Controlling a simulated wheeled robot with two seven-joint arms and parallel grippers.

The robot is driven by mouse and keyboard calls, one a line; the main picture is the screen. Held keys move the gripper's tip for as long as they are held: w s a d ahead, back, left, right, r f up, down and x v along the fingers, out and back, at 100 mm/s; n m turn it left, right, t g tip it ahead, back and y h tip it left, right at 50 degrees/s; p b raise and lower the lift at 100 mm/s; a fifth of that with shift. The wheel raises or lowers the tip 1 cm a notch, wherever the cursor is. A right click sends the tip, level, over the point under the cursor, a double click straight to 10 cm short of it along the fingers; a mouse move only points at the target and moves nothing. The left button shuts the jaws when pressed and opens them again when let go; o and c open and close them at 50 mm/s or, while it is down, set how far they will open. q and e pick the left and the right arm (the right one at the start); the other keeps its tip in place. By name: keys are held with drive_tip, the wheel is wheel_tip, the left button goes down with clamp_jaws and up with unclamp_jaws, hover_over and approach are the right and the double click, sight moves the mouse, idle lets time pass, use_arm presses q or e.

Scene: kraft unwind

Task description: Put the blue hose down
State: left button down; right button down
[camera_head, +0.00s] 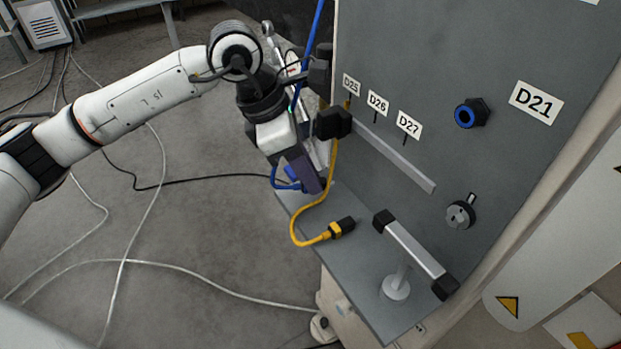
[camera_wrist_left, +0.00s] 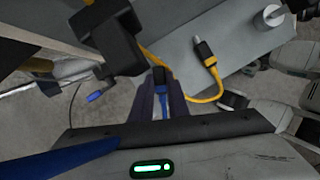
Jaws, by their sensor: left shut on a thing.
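The blue hose (camera_head: 284,185) shows as a short loop at my left gripper's fingers, and a blue line (camera_head: 317,35) runs up past the wrist. My left gripper (camera_head: 313,182) is at the shelf's left edge, in front of the panel. In the left wrist view, my left gripper (camera_wrist_left: 162,98) is shut on the blue hose (camera_wrist_left: 166,98), with a black end piece (camera_wrist_left: 160,75) between the fingertips. A blue plug (camera_wrist_left: 95,97) shows to the left there; I cannot tell whether it belongs to the same hose. My right gripper is not in view.
A grey shelf (camera_head: 350,270) bears a handle bar (camera_head: 415,250) on a post. A yellow cable (camera_head: 300,222) hangs close by the gripper, its black plug (camera_head: 342,226) on the shelf. The panel (camera_head: 430,60) carries a blue-ringed port (camera_head: 465,115) by D21. Cables cross the floor.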

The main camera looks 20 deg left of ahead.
use_arm(q)
drive_tip(key=shift+a+x, duration=0.2)
drive_tip(key=shift+x, duration=0.75)
drive_tip(key=c, duration=1.7)
unclamp_jaws()
drive_tip(key=shift+s+f, duration=0.1)
drive_tip(key=shift+r, duration=0.35)
drive_tip(key=p+v, duration=0.1)
drive_tip(key=v, duration=1)
drive_tip(key=shift+a+r, duration=0.25)
drive_tip(key=shift+r, duration=0.05)
